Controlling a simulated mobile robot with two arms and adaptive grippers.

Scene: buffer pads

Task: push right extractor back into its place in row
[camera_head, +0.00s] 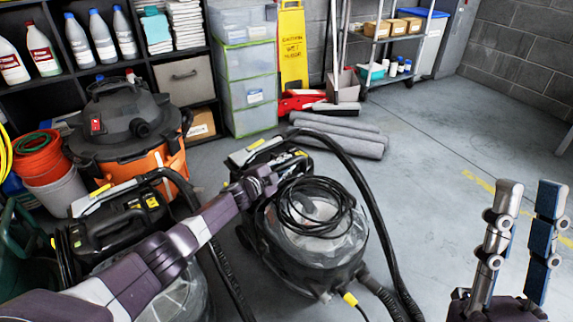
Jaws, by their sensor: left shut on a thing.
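The right extractor (318,247) stands on the grey floor near the middle, with a clear domed tank, a black base and a coiled black cable on top. My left gripper (266,176) reaches across from the lower left and is shut on the handle area at the extractor's upper back. The exact grip is partly hidden by the gripper itself. The left extractor (122,222) stands to its left, with its lower part hidden behind my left arm. My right gripper (521,240) is at the lower right, fingers up and apart, empty and clear of everything.
Rolled grey mats (345,136) lie on the floor behind the right extractor. An orange and black vacuum (130,140) and buckets (50,170) stand at the left by the shelf. Black hoses (392,250) curve along the extractor's right side. The floor to the right is open.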

